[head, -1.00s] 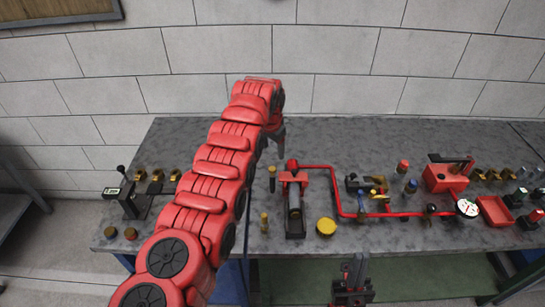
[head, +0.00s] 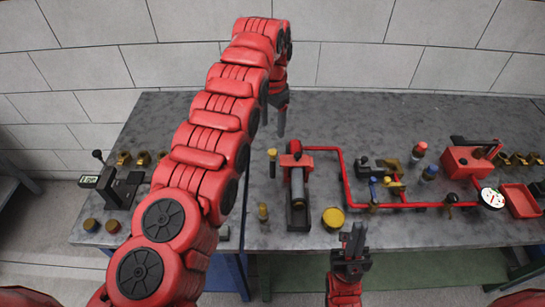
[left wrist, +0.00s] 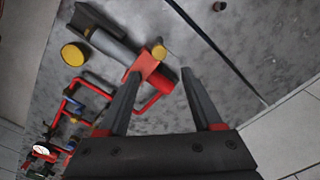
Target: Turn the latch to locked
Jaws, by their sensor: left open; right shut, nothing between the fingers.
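I cannot make out for certain which part is the latch. A dark cylinder unit (head: 298,196) with a red end block lies on the grey bench; a red pipe (head: 345,180) runs right from it to a valve group (head: 385,181). My left gripper (head: 281,133) is open and empty, pointing down over the bench behind the red end block. In the left wrist view the open fingers (left wrist: 161,73) are near the red end block (left wrist: 147,62), apparently above it. My right gripper (head: 357,232) is shut and empty, in front of the bench's front edge.
A yellow round cap (head: 333,217) is beside the cylinder unit. A red tank (head: 468,162), a gauge (head: 492,197) and a red tray (head: 520,201) stand at the right. A black device with a display (head: 120,186) is at the left. The bench's back strip is mostly clear.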

